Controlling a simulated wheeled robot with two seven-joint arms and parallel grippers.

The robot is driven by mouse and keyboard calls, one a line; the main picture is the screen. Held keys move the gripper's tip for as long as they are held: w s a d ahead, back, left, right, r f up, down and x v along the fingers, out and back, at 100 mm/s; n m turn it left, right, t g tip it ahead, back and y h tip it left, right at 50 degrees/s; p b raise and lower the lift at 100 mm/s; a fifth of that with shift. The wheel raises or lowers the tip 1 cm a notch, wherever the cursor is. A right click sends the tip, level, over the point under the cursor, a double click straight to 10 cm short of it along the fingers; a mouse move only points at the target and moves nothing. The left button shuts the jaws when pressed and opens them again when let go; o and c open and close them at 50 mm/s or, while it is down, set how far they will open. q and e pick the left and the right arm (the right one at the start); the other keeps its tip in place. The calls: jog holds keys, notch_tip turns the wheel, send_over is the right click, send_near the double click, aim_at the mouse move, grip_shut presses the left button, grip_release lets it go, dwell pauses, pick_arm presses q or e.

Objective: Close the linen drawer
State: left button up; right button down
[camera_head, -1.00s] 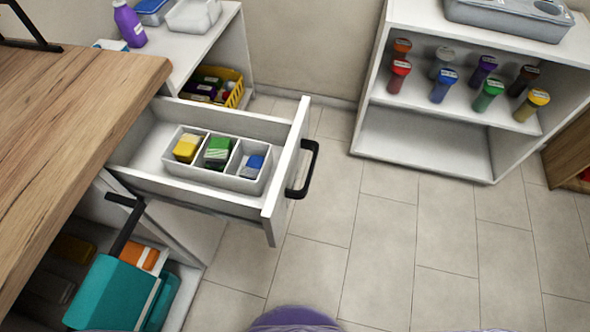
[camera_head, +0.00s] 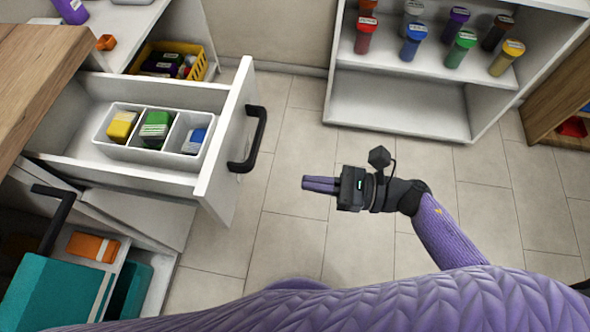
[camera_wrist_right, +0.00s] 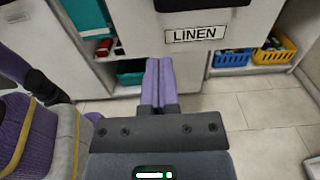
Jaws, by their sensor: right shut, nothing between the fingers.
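The linen drawer (camera_head: 220,190) is white and stands pulled out of the cabinet in the head view, with a black bar handle (camera_head: 251,139) on its front. Inside it is a white divided tray (camera_head: 108,151) with yellow, green and blue packets. In the right wrist view the drawer front carries a "LINEN" label (camera_wrist_right: 195,34). My right gripper (camera_head: 306,185) is shut and empty, to the right of the drawer front and apart from it. Its purple fingers (camera_wrist_right: 158,82) point toward the cabinet below the label in the wrist view. My left gripper is out of view.
A wooden worktop (camera_head: 45,75) is at the left. Below the drawer is an open compartment with a teal box (camera_head: 55,290) and a black handle (camera_head: 52,212). A white shelf unit (camera_head: 395,105) with several coloured jars stands at the back. Tiled floor is clear between them.

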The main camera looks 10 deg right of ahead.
aim_at(244, 173)
jog(key=x, duration=1.2)
jog(key=shift+b, duration=0.3)
jog(key=shift+a, duration=0.2)
